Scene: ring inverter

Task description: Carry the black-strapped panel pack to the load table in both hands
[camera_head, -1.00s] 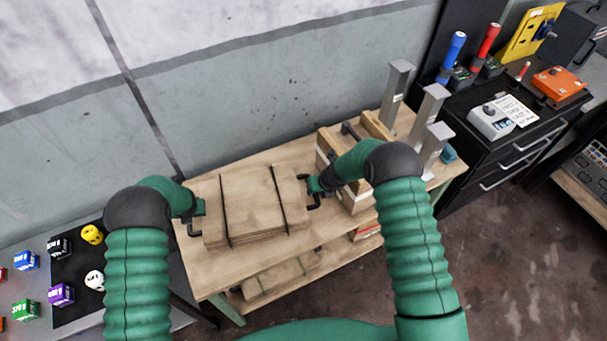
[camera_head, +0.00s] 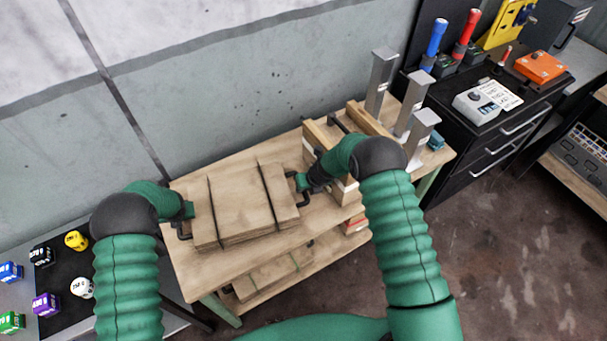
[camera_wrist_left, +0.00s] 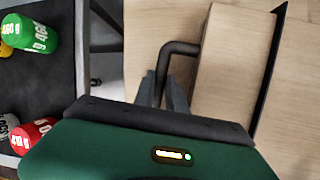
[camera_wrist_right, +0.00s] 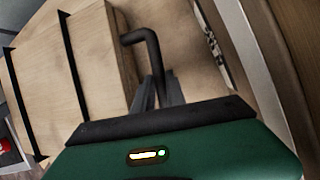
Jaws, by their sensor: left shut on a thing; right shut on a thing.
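The panel pack (camera_head: 235,202), a flat stack of pale wooden boards with two black straps, is over the left part of the wooden table (camera_head: 213,276). I cannot tell whether it rests on the top or hangs just above it. My left gripper (camera_head: 183,222) is shut on the black handle at the pack's left end, and the handle (camera_wrist_left: 180,47) shows between the jaws in the left wrist view. My right gripper (camera_head: 301,188) is shut on the right-end handle (camera_wrist_right: 152,42), as the right wrist view shows.
Wooden blocks (camera_head: 318,142) and grey metal posts (camera_head: 380,80) stand right of the pack. A green-strapped stack (camera_head: 272,276) lies on the lower shelf. A black drawer cabinet (camera_head: 497,150) stands right. Labelled blocks (camera_head: 46,304) sit on the left bench. Floor is clear at front right.

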